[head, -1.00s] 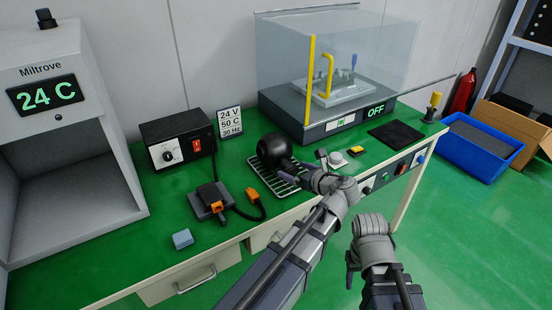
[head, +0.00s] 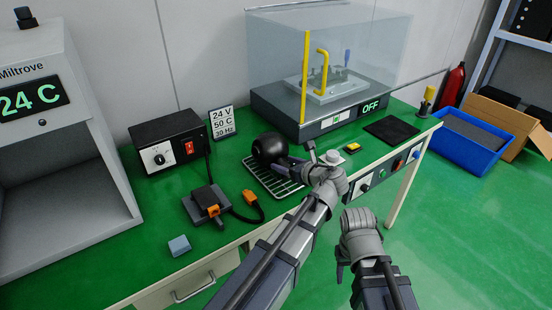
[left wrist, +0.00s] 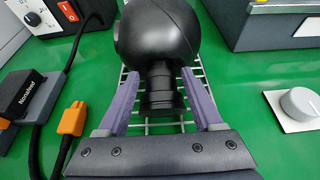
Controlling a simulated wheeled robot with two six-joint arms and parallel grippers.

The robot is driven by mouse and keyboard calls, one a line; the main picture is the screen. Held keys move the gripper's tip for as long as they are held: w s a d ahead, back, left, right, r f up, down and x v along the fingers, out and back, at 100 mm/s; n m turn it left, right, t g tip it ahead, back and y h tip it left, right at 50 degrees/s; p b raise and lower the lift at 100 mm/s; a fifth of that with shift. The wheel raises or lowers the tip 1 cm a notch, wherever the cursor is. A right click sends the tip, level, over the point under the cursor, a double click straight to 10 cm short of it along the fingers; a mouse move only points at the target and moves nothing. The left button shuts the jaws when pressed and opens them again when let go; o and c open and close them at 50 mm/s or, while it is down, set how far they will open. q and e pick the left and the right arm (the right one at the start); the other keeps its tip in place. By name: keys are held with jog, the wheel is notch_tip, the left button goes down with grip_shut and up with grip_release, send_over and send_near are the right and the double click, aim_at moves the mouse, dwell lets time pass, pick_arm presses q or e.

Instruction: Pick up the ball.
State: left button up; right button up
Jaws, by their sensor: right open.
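The ball (head: 270,149) is a black sphere with a ribbed black neck. It sits on a wire rack (head: 287,190) on the green bench. In the left wrist view the ball (left wrist: 158,35) fills the top middle, with its neck (left wrist: 160,95) pointing toward my gripper. My left gripper (head: 297,163) is at the neck end of the ball. In the left wrist view its purple fingers (left wrist: 160,92) stand on either side of the neck, open, with gaps showing. My right gripper (head: 341,268) is open and empty, in front of the bench; its fingers are partly hidden.
A control box (head: 168,143) and a small grey device with an orange plug (head: 207,204) are left of the rack. A clear-covered machine (head: 325,75) stands behind. A round knob (left wrist: 299,103) is right of the rack.

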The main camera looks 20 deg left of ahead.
pick_arm(q)
grip_shut()
dwell(0.3)
jog(key=shift+r, duration=0.1)
dwell(0.4)
notch_tip(320, 180, up, 10)
jog(key=p, duration=1)
